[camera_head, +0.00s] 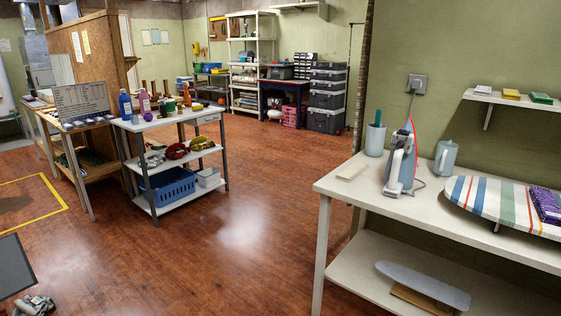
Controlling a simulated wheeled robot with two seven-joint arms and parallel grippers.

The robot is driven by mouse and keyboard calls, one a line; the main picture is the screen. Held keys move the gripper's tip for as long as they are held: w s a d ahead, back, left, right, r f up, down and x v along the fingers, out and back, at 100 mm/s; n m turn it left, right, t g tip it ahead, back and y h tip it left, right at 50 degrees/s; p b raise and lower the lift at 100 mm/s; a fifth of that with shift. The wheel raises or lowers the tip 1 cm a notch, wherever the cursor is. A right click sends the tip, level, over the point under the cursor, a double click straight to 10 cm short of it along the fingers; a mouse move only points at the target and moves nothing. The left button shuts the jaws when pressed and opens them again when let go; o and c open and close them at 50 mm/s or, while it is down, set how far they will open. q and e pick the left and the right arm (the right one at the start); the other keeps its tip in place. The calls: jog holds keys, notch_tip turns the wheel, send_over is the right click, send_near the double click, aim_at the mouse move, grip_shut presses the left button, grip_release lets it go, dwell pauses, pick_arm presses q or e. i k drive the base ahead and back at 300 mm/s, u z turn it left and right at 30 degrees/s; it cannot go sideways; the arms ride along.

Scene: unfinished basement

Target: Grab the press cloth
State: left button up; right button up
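A folded purple patterned cloth (546,205), which looks like the press cloth, lies on the striped tabletop ironing board (486,193) at the right edge of the head view. Its right side is cut off by the frame. The board rests on a white table (405,208). A grey metal part that looks like my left gripper (36,304) shows at the bottom left corner, far from the cloth. It is small and partly cut off, so its opening cannot be judged. My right gripper is not in view.
An iron (400,163) stands upright on the table, with a grey jug (446,157) and a grey cup (375,140) nearby. A wall shelf (512,101) hangs above. A white cart (170,122) stands left. The wooden floor between is clear.

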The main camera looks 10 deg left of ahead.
aim_at(352, 171)
jog(key=u, duration=1)
jog(key=i, duration=1.45)
jog(key=u, duration=0.25)
jog(key=i, duration=1.6)
jog(key=z, duration=0.75)
